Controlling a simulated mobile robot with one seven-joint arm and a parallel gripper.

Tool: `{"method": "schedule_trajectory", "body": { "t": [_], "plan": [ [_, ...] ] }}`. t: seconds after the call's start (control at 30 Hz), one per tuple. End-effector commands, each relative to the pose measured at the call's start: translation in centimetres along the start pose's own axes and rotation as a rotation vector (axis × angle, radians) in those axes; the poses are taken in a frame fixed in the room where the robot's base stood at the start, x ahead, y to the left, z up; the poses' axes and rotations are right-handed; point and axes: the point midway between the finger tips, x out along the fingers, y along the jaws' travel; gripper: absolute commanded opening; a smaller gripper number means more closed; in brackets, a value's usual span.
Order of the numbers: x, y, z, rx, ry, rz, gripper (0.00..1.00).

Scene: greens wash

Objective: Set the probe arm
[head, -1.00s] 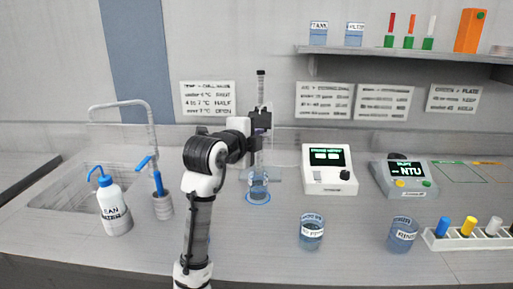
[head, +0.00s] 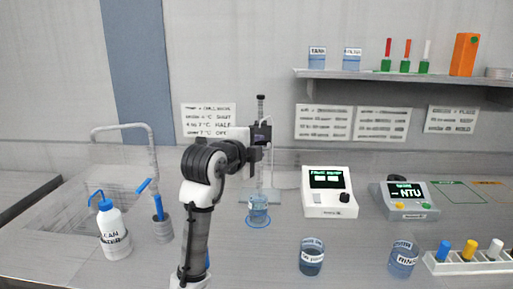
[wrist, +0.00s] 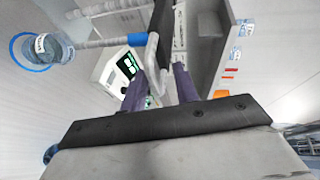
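The probe stand's post (head: 260,105) rises at the back of the counter, above a beaker (head: 258,209) of bluish liquid on a blue ring. My gripper (head: 258,142) is beside the post at the height of its dark carriage, and the two overlap in the head view. In the wrist view my gripper's (wrist: 160,78) purple fingers stand apart, with the grey bar of the probe arm (wrist: 157,45) between or just before them. I see no clear grip on it. A blue-banded probe (wrist: 137,39) reaches left toward the beaker (wrist: 45,48). The probe tip is unclear.
A white meter (head: 328,192) and a grey NTU meter (head: 404,200) stand to the right. Two labelled beakers (head: 312,258) (head: 403,260) and a vial rack (head: 470,264) are in front. A sink (head: 75,195) and wash bottle (head: 112,228) are left.

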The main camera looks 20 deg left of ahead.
Motion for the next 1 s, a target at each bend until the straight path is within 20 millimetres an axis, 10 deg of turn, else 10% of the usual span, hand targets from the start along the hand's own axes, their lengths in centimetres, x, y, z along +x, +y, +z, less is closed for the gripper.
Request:
{"method": "schedule_trajectory", "body": {
  "t": [0.63,1.0],
  "plan": [
    [-11.7,0.1,0.1,0.002,-0.003,-0.004,0.3],
    [-13.8,-0.1,0.0,0.0,-0.001,-0.003,0.3]
  ]
}}
